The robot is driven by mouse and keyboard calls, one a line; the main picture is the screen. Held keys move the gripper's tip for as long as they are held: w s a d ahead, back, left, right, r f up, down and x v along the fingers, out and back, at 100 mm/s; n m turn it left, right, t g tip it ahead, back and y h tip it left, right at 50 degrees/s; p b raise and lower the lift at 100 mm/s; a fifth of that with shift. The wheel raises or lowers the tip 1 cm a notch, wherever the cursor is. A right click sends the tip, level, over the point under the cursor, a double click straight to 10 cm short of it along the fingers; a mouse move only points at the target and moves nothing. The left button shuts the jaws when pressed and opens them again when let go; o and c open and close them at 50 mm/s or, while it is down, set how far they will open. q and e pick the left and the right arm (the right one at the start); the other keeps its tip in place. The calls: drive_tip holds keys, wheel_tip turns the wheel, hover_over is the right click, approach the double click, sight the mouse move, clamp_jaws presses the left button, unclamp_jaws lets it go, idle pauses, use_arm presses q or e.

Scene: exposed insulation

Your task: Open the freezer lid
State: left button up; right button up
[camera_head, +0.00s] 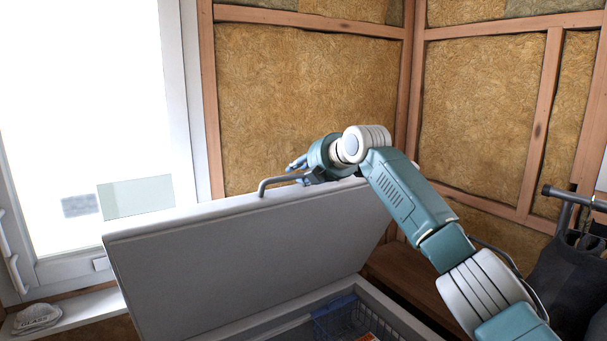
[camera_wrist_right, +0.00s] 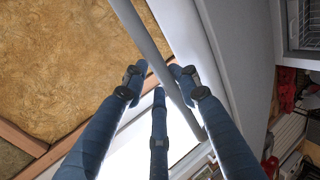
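The freezer lid (camera_head: 240,262) is a large grey panel, raised and tilted well up from the freezer body (camera_head: 385,303). Its grey bar handle (camera_head: 268,183) is at the upper edge. My right gripper (camera_head: 298,163) is at that edge, beside the handle, with its arm reaching across from the right. In the right wrist view, the handle bar (camera_wrist_right: 146,38) runs between the blue fingers of the right gripper (camera_wrist_right: 158,85). The fingertips are spread apart and do not look closed on the bar. My left gripper is not in view.
The freezer's inside shows a blue wire basket (camera_head: 335,316). A bright window (camera_head: 90,110) is at the left, with a white dust mask (camera_head: 38,317) on its sill. Insulated walls (camera_head: 300,100) stand behind the lid. Dark bags (camera_head: 568,275) hang at the right.

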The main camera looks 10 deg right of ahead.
drive_tip(key=shift+w+a+r, duration=0.2)
drive_tip(key=shift+w+r, duration=0.15)
drive_tip(key=shift+w, duration=0.1)
drive_tip(key=shift+w+f, duration=0.1)
drive_tip(key=shift+f, duration=0.05)
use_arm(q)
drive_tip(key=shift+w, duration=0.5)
use_arm(e)
drive_tip(key=v, duration=1.2)
drive_tip(key=shift+f, duration=0.25)
